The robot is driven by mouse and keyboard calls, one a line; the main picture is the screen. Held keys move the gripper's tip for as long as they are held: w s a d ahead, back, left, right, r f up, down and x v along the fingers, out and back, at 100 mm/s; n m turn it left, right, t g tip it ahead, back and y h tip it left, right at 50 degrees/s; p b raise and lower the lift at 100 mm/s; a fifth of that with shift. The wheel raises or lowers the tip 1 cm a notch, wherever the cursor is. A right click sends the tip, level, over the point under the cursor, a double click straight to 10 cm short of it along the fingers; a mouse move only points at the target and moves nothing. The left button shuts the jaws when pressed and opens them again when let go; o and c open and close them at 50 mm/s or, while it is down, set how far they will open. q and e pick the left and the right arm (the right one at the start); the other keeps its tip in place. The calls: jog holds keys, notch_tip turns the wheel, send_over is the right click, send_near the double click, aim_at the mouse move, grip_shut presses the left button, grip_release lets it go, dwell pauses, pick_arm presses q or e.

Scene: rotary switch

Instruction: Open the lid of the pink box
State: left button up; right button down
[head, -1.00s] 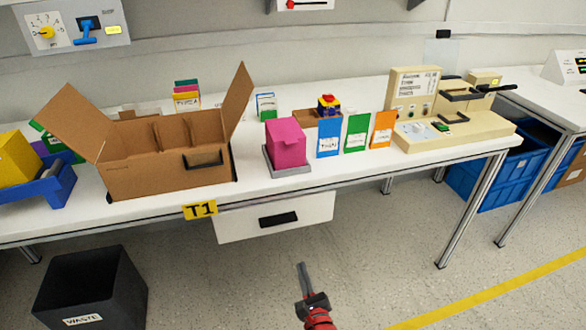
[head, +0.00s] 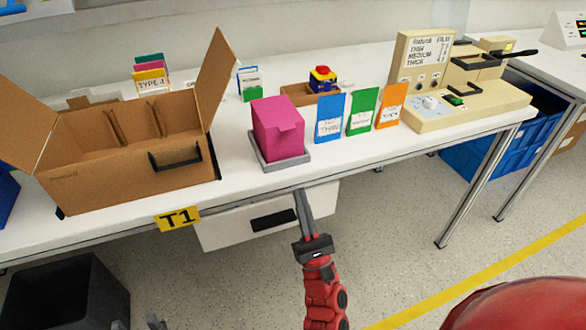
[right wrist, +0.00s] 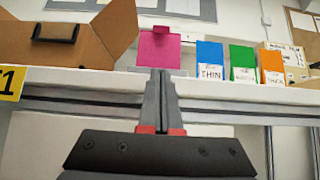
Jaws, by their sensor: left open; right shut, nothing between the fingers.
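The pink box (head: 275,135) stands on a grey tray (head: 286,165) near the front edge of the table. Its lid looks closed, with a small flap hanging over the front. In the right wrist view the pink box (right wrist: 158,50) is straight ahead, above and beyond the fingertips. My right gripper (head: 301,194) is shut and empty, in front of the table edge and below the box, not touching it. It also shows in the right wrist view (right wrist: 159,75). Only the tips of my left gripper (head: 138,323) show at the bottom left; it is open, away from the box.
An open cardboard box (head: 130,165) stands left of the pink box. Blue (head: 329,118), green (head: 362,112) and orange (head: 391,105) cards stand to its right, before a beige machine (head: 465,110). A drawer (head: 240,225) hangs below the table (head: 225,178).

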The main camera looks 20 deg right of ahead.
aim_at(286, 127)
jog(key=x, duration=0.8)
jog(key=shift+a+r, duration=0.1)
jog(key=shift+r, duration=0.25)
jog(key=r+p, duration=0.1)
jog(key=r, duration=0.2)
jog(key=shift+w+r, duration=0.2)
jog(key=shift+w, duration=0.05)
jog(key=shift+r, duration=0.35)
